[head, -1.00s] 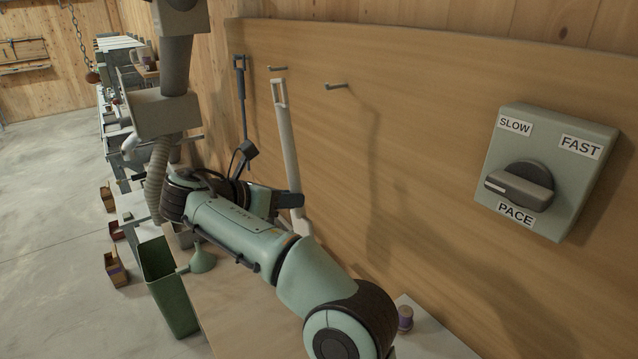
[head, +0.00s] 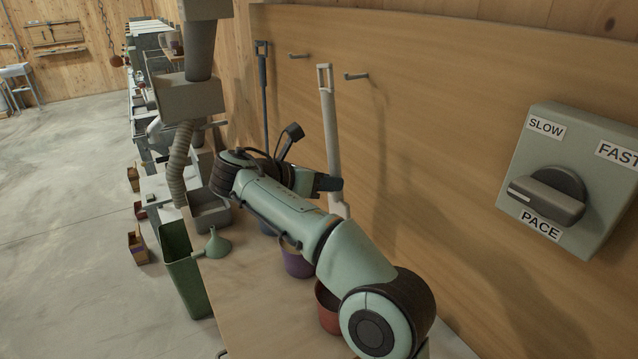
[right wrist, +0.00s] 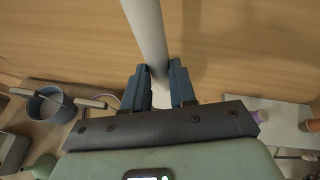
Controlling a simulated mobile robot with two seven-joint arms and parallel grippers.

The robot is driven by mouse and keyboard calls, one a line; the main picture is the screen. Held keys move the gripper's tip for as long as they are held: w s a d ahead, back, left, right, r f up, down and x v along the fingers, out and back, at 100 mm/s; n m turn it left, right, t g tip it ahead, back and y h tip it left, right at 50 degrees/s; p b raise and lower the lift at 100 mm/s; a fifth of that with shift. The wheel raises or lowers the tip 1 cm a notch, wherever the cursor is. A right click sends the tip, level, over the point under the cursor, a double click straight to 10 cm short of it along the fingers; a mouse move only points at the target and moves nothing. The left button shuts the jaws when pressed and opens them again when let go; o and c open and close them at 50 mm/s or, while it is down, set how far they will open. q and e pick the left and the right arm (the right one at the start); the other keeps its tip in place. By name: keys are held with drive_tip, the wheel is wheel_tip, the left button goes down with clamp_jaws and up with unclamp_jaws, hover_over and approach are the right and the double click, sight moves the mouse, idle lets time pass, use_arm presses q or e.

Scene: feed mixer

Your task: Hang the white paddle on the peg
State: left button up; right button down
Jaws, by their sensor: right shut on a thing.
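The white paddle (head: 331,130) stands nearly upright in front of the wooden wall panel, with a loop at its top end. My right gripper (head: 328,183) is shut on its lower shaft; the right wrist view shows the white shaft (right wrist: 148,40) between the dark blue fingers (right wrist: 158,88). Two bare pegs stick out of the panel: a left peg (head: 299,56) and a right peg (head: 357,76). In the head view the loop appears between them, apart from both; its depth from the panel is hard to tell. My left gripper is out of view.
A dark blue paddle (head: 264,90) hangs at the left on the panel. A switch box (head: 585,160) is mounted at the right. Below my right arm are a purple bucket (head: 297,264), a red bucket (head: 327,308) and a green funnel (head: 214,246). A green bin (head: 180,265) stands at left.

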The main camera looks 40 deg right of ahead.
drive_tip(key=d+f, duration=0.1)
drive_tip(key=d, duration=0.6)
drive_tip(key=shift+s+f, duration=0.15)
drive_tip(key=shift+s, duration=0.25)
idle(0.3)
idle(0.5)
drive_tip(key=c, duration=0.8)
unclamp_jaws()
drive_tip(key=v, duration=1.3)
drive_tip(key=shift+a, duration=0.2)
